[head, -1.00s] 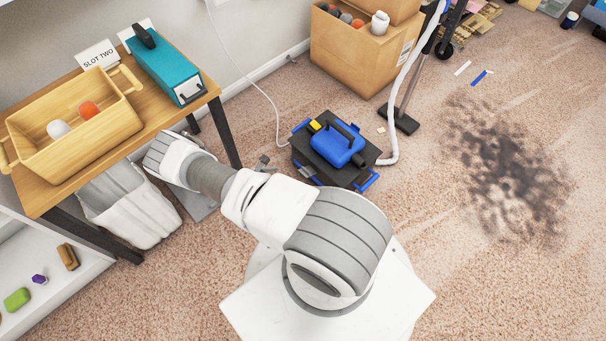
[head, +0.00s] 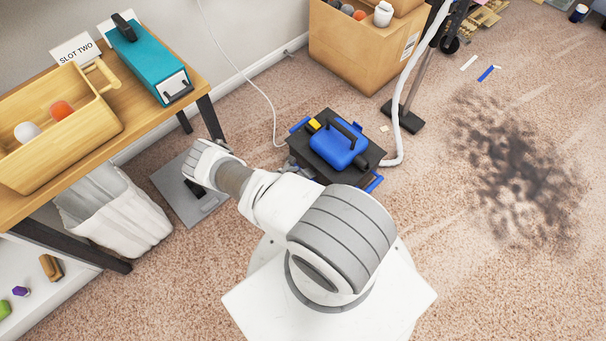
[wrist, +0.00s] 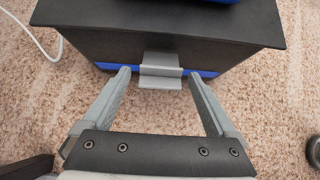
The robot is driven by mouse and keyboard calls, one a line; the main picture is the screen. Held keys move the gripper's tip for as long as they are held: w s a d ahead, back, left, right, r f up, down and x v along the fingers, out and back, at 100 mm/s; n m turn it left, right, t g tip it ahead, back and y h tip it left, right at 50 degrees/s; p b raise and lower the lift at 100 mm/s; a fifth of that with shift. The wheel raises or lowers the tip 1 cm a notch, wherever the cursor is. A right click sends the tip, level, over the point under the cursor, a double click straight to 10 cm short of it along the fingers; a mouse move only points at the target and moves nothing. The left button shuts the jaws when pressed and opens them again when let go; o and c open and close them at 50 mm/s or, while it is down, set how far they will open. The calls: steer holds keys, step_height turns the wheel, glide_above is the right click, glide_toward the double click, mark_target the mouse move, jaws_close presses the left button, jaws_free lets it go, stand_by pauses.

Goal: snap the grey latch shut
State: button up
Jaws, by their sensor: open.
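The grey latch (wrist: 160,72) is on the front face of a black case with a blue lower edge (wrist: 110,48). Its upper plate lies against the face, and its lower flap appears to stick out toward me. My gripper (wrist: 158,73) is open, one finger on each side of the latch with gaps between; nothing is held. In the head view the black case (head: 301,151) stands on the carpet with a blue machine (head: 338,146) on top. There my arm hides the latch and most of my gripper.
A wooden table (head: 130,100) with a wooden crate (head: 75,130) and a teal box (head: 150,65) is at left. A grey plate (head: 170,190) lies on the floor beside my arm. A white hose (head: 402,100) runs right of the case.

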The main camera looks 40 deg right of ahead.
steer(key=shift+d+f, duration=0.15)
steer(key=c, duration=1.4)
steer(key=shift+o, duration=0.2)
